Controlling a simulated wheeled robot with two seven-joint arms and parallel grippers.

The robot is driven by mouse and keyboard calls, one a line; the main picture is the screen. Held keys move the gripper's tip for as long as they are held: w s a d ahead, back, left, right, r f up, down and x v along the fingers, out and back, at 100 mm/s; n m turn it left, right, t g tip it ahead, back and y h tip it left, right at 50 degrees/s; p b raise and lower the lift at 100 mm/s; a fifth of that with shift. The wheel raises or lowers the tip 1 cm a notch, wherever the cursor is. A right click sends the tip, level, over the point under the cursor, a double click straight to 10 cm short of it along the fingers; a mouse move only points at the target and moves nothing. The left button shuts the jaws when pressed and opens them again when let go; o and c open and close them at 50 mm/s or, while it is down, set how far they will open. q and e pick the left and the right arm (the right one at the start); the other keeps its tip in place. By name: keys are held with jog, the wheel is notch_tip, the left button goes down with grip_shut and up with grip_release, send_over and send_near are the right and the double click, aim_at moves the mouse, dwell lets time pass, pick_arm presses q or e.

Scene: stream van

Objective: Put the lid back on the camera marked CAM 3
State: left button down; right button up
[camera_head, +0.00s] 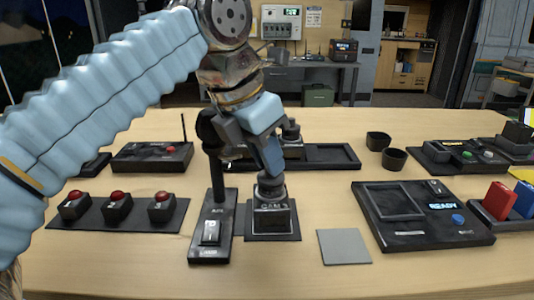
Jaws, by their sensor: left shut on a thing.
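A small dark box-shaped camera (271,218) stands upright on a dark pad at the middle of the table. Its front label looks like CAM with a number too blurred to read surely. My left gripper (272,170) comes down from above, right over this camera. It is shut on a dark round lid (271,185) at the top of the camera. The fingers partly hide the lid, and I cannot tell whether it is seated or just above. My right gripper is not in view.
A switch box (211,232) with a tall dark post stands close left. Red buttons (118,203) are further left. A grey square plate (343,246) and a READY console (420,215) lie right. Two dark cups (394,159) and a long tray (335,156) are behind.

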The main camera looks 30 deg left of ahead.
pick_arm(q)
jog(key=c, duration=0.5)
grip_release()
jog(key=shift+r, duration=3.5)
grip_shut()
